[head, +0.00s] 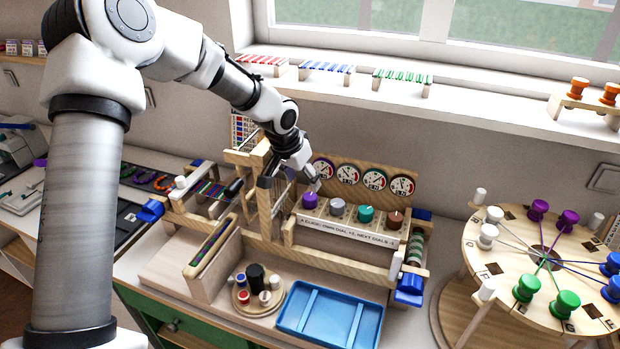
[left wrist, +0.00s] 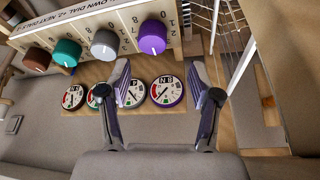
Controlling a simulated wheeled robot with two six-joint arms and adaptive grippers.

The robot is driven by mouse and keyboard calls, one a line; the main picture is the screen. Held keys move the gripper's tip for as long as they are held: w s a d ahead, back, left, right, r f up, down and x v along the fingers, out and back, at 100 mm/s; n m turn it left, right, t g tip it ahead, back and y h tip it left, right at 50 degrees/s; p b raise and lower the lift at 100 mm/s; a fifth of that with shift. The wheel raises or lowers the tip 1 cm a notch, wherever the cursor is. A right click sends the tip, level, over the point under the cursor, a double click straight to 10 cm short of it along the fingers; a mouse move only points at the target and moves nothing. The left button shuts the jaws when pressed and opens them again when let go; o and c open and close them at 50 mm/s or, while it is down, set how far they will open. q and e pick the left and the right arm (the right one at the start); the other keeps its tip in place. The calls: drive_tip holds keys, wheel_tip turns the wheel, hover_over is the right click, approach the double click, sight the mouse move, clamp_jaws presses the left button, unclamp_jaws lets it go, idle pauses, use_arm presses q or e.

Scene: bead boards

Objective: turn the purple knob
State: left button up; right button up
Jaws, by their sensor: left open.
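The purple knob (head: 310,201) is the leftmost in a row of knobs on a wooden panel in the head view. It shows in the left wrist view (left wrist: 152,37) with a white pointer mark, beside printed digits. My left gripper (head: 314,181) is just above and behind the knob in the head view. In the left wrist view my left gripper (left wrist: 162,72) is open and empty. Its fingers point toward the knob, which lies beyond the tips, between them in the picture and apart from them. My right gripper is not in view.
Grey (head: 337,206), green (head: 366,214) and brown (head: 394,219) knobs stand close to the right. Round dials (head: 374,179) stand on a board behind. A blue tray (head: 327,316) lies in front, and a round peg board (head: 510,264) stands to the right.

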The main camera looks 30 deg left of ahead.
sight(309, 197)
use_arm(q)
drive_tip(key=shift+w+f, duration=0.15)
drive_tip(key=shift+w, duration=0.4)
drive_tip(key=shift+s+d+f+p, duration=0.75)
drive_tip(key=shift+s+d, duration=0.05)
drive_tip(key=shift+s, duration=0.25)
drive_tip(key=w+f, duration=0.2)
drive_tip(key=f, duration=0.1)
drive_tip(key=w+f, duration=0.1)
drive_tip(key=shift+a+f, duration=0.25)
drive_tip(key=shift+a, duration=0.15)
drive_tip(key=shift+s+d+r, duration=0.1)
drive_tip(key=shift+s+r, duration=0.1)
drive_tip(key=shift+s+d+r, duration=0.1)
drive_tip(key=shift+s+r, duration=0.15)
drive_tip(key=c, duration=0.3)
drive_tip(key=shift+s, duration=0.1)
drive_tip(key=c, duration=0.6)
drive_tip(key=shift+c, duration=1.2)
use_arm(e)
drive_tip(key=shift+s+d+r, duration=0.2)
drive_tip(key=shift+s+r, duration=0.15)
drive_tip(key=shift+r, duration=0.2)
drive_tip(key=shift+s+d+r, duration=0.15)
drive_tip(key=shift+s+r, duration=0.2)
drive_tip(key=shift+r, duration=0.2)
